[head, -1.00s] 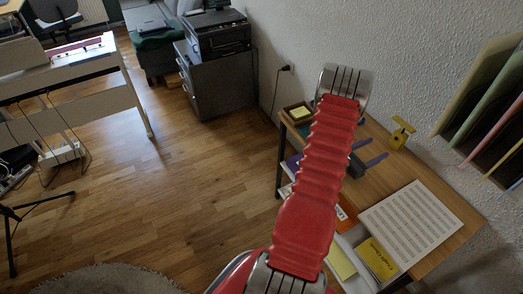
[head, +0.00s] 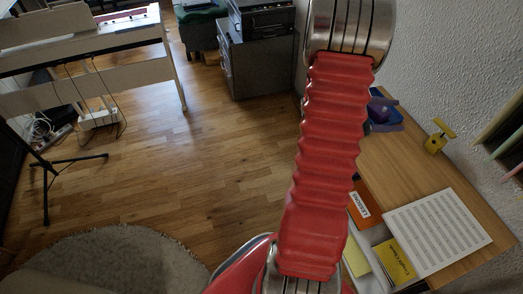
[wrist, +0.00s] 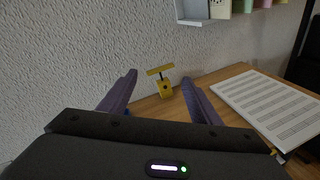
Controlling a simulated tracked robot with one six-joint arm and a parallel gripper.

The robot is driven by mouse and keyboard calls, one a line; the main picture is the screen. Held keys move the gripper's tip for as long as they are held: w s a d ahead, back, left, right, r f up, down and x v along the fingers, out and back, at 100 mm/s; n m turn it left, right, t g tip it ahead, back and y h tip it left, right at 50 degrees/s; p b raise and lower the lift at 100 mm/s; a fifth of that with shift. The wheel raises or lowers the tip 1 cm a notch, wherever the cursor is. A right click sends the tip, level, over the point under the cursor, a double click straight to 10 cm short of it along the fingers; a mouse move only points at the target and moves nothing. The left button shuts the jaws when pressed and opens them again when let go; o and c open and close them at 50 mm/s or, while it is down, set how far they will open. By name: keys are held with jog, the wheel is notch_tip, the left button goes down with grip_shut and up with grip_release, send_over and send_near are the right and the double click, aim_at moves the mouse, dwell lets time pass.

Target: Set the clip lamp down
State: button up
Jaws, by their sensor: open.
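The yellow clip lamp (head: 438,137) stands on the wooden desk close to the wall, with a flat yellow top over a small base. It also shows in the wrist view (wrist: 163,88), beyond my fingertips and in line with the gap between them. My gripper (wrist: 159,80) is open, with its two purple fingers spread and nothing between them. In the head view my gripper (head: 402,127) is partly hidden behind my red arm, left of the lamp and apart from it.
A sheet of printed music (head: 436,233) lies on the desk right of my arm. An orange booklet (head: 364,204) and a yellow book (head: 394,262) lie by the desk's front edge. Bare desk shows around the lamp.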

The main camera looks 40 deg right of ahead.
jog(key=w+a+r+m+t+y, duration=0.2)
jog(key=w+a+r+t+y, duration=0.2)
jog(key=a, duration=1.4)
jog(key=w+a+r+m+t+y, duration=0.2)
jog(key=w+a+r+t+y, duration=0.2)
jog(key=a, duration=1.5)
jog(key=w+a+r+m+t+y, duration=0.2)
jog(key=w+a+r+t+y, duration=0.2)
jog(key=a, duration=1.4)
jog(key=w+t+y, duration=0.1)
jog(key=w+t, duration=0.2)
jog(key=shift+a, duration=0.35)
